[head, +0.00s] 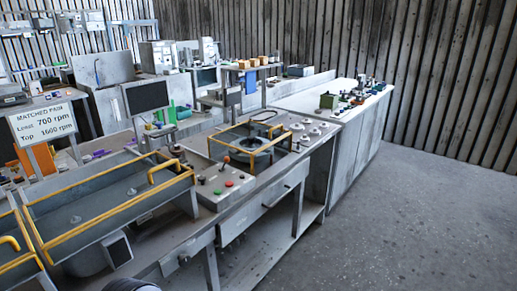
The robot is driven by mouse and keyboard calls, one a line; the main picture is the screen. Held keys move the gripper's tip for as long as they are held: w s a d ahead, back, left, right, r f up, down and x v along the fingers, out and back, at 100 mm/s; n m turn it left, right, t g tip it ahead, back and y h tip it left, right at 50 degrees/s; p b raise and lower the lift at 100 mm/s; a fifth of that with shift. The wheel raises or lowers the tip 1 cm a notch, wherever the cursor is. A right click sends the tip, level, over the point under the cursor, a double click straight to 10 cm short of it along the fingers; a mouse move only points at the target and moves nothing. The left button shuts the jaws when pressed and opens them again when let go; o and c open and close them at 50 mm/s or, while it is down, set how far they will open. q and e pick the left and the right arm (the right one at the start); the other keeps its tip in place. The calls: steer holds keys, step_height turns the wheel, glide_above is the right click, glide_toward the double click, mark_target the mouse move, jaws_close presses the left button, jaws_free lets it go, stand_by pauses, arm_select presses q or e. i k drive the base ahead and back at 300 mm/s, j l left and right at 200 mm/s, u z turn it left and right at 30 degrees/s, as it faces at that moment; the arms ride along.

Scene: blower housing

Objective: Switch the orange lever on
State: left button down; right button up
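A small lever with an orange-red knob (226,160) stands on a grey control box (215,193) on the workbench, near the middle of the head view. Its stick looks near upright with a slight tilt; I cannot tell its switch position. The box also has red and green buttons and a dark knob. Neither of my grippers is in view, and nothing is touching the lever.
Behind the box is a round housing with a yellow frame (246,127). To the left are grey trays with yellow rails (114,220), a sign (42,124) and a dark monitor (146,96). The concrete floor (420,220) at right is clear.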

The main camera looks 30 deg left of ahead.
mark_target(227, 159)
steer(key=i+l+u, duration=0.1)
steer(key=i+u, duration=0.2)
steer(key=i, duration=0.25)
steer(key=i+l+u, duration=0.35)
steer(key=i, duration=0.2)
steer(key=i+l+u, duration=0.3)
steer(key=i, duration=0.2)
